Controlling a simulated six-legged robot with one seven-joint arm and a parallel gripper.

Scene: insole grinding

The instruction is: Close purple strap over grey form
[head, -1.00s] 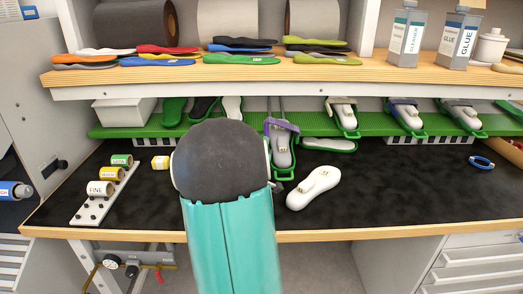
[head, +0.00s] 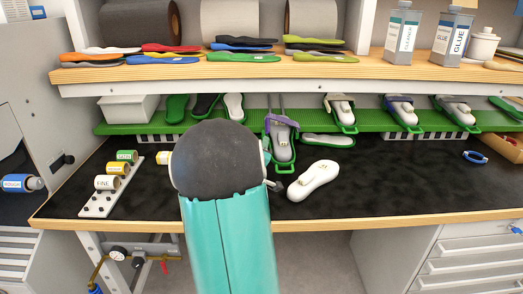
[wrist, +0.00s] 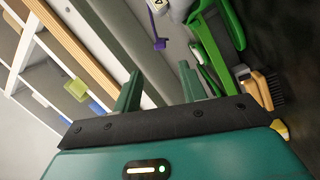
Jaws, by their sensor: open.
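The grey form (head: 281,138) lies in a green holder at the front of the green shelf, just right of my arm in the head view. The purple strap (head: 284,122) shows at its upper part; whether it is closed is too small to tell. In the wrist view, a thin purple piece (wrist: 159,42), which looks like the strap's end, hangs at the top, beyond my fingers. My gripper (wrist: 160,80) has its two green fingers apart with nothing between them. In the head view my arm hides most of the gripper.
Similar forms in green holders (head: 341,112) stand along the shelf to the right. A loose white form (head: 314,179) lies on the dark bench (head: 400,185), close to my arm. A rack with labelled rolls (head: 110,188) is at left. A brush (wrist: 262,90) is near my gripper.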

